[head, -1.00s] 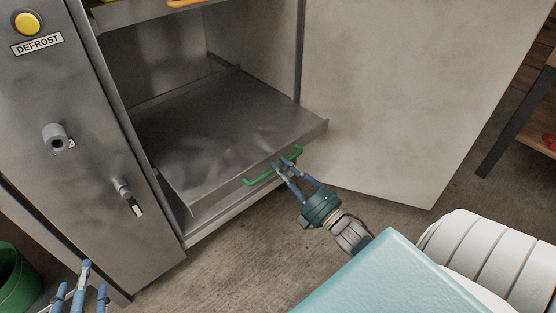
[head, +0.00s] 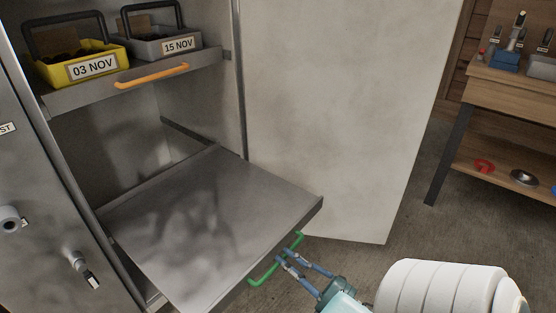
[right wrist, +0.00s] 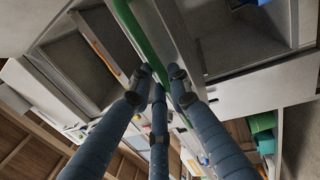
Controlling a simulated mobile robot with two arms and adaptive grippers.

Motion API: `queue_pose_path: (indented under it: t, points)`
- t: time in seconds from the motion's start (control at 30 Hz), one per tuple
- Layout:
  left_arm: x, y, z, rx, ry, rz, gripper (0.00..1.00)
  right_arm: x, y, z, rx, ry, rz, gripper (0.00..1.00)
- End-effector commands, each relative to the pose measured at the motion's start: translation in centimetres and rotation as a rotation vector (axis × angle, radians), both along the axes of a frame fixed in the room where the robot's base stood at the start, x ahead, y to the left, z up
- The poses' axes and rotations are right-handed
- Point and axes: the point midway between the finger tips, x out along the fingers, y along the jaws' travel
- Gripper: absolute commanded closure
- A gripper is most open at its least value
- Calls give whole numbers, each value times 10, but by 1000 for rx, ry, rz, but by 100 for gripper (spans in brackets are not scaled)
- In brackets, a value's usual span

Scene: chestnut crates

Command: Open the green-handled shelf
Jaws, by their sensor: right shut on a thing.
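The green-handled shelf (head: 215,225) is a bare grey metal plate in the lower part of the cabinet. It stands well out past the cabinet's front. Its green handle (head: 262,276) is on the front edge. My right gripper (head: 284,259) is shut on the green handle, with its arm coming from the lower right. In the right wrist view, the green handle (right wrist: 133,38) runs between the blue fingers of my right gripper (right wrist: 158,88). My left gripper is out of the head view.
An upper shelf with an orange handle (head: 152,76) holds a yellow crate (head: 82,69) and a grey crate (head: 163,46). The cabinet door (head: 335,110) stands open at the right. A wooden table (head: 500,82) is farther right. Floor is clear between.

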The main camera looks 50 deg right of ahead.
Motion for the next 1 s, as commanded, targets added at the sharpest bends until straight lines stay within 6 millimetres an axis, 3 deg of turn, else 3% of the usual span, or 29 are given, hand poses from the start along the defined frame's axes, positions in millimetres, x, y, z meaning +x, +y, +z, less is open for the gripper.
queue_pose_path:
  t: [0.47,0.5,0.6,1.0]
  points:
    - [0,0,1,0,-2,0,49,-7,-1,-1,0,2,-1,100]
    - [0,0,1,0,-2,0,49,-7,-1,-1,0,2,-1,81]
    - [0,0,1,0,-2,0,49,-7,-1,-1,0,2,-1,63]
    - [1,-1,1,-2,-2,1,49,-14,-1,-2,0,2,-1,63]
